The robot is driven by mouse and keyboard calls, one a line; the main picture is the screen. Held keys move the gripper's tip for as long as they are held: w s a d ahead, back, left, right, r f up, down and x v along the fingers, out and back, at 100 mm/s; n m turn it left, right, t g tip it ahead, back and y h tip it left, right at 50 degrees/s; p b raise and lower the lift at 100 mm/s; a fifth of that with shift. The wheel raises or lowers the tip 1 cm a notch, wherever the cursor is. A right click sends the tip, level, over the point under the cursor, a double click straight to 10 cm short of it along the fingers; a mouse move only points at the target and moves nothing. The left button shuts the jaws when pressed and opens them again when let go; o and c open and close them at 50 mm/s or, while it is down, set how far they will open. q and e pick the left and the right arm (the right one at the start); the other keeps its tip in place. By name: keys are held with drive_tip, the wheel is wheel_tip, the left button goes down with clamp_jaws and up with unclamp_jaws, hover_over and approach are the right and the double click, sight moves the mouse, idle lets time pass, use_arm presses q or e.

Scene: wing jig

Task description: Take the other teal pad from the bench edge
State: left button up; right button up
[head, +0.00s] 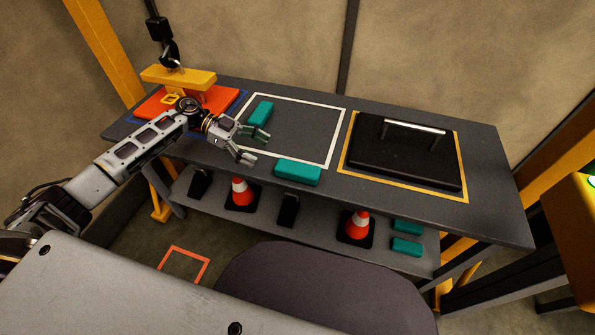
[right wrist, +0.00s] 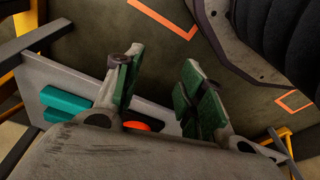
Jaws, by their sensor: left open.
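One teal pad (head: 298,173) lies at the front edge of the bench, just outside the white outline. Another teal pad (head: 262,113) lies inside the white outline near its left side. My left gripper (head: 256,146) is open and empty, between these two pads and left of the front one, apart from it as far as I can tell. My right gripper (right wrist: 163,58) is open with nothing between its green-faced fingers; it is not seen in the head view. Two more teal pads (head: 407,227) lie on the lower shelf at right and seem to show in the right wrist view (right wrist: 66,103).
A black plate with a handle (head: 405,155) sits in a yellow outline at the right. A red block with a yellow top (head: 178,76) stands at the back left under a hook (head: 168,48). Orange cones (head: 357,225) stand on the lower shelf (head: 320,238). The white outline's middle is clear.

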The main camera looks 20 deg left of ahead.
sight(293, 167)
idle(0.4)
use_arm(q)
drive_tip(key=shift+x, duration=0.85)
drive_tip(key=b+x, duration=0.1)
drive_tip(key=x, duration=0.5)
drive_tip(key=shift+d, duration=0.35)
drive_tip(key=shift+d+f, duration=0.1)
drive_tip(key=shift+d, duration=0.05)
use_arm(e)
drive_tip(key=r, duration=0.2)
drive_tip(key=shift+s+a+r, duration=0.2)
drive_tip(key=shift+a+r, duration=0.1)
drive_tip(key=shift+a, duration=0.05)
use_arm(q)
drive_tip(key=shift+d, duration=0.1)
